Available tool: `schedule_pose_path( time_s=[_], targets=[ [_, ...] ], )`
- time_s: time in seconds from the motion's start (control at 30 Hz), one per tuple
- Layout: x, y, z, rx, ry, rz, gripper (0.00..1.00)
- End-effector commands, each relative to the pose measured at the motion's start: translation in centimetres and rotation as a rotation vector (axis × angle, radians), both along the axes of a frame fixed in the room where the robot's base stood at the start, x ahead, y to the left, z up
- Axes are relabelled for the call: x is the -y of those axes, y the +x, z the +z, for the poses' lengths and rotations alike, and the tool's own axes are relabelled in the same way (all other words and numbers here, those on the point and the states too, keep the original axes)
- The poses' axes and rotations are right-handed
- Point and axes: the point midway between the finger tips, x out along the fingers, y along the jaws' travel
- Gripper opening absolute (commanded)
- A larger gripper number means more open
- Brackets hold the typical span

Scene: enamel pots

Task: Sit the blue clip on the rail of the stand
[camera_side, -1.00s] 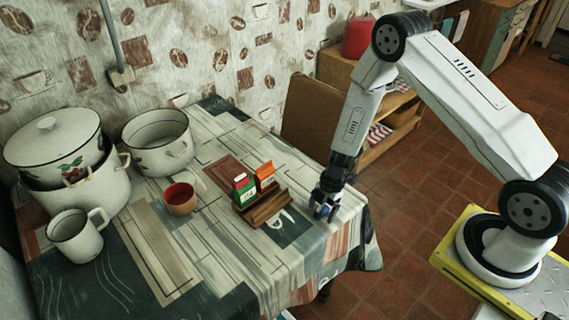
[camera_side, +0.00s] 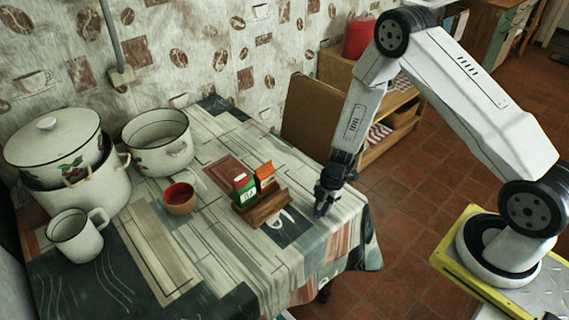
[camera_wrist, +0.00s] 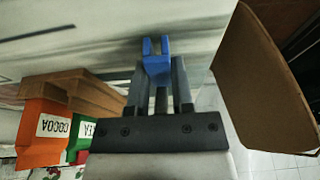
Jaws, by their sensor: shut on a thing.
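The blue clip (camera_wrist: 157,66) is between the fingertips of my gripper (camera_wrist: 158,80) in the wrist view, its two prongs pointing away from the jaws. In the side view my gripper (camera_side: 324,199) is shut on the clip (camera_side: 320,210) low over the right edge of the table; whether the clip touches the cloth I cannot tell. The brown wooden stand (camera_side: 265,208) is left of my gripper, with a green box (camera_side: 243,190) and an orange box (camera_side: 265,177) on it. In the wrist view the stand (camera_wrist: 85,92) is at the left. Its rail is not clearly visible.
A brown bowl (camera_side: 180,201), a white mug (camera_side: 77,236) and enamel pots (camera_side: 158,143) stand farther left on the table. A brown chair back (camera_side: 311,117) rises behind the table's far right edge. The cloth between my gripper and the stand is clear.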

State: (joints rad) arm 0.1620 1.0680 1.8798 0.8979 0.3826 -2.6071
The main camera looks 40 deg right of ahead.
Motion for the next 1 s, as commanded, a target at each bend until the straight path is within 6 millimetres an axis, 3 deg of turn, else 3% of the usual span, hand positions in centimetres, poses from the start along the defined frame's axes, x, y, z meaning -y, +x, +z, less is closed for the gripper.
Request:
schedule_pose_path(
  time_s=[1.0],
  targets=[
    [0.0, 0.0, 3.5, 0.000, 0.000, 0.001, 0.00]
  ],
)
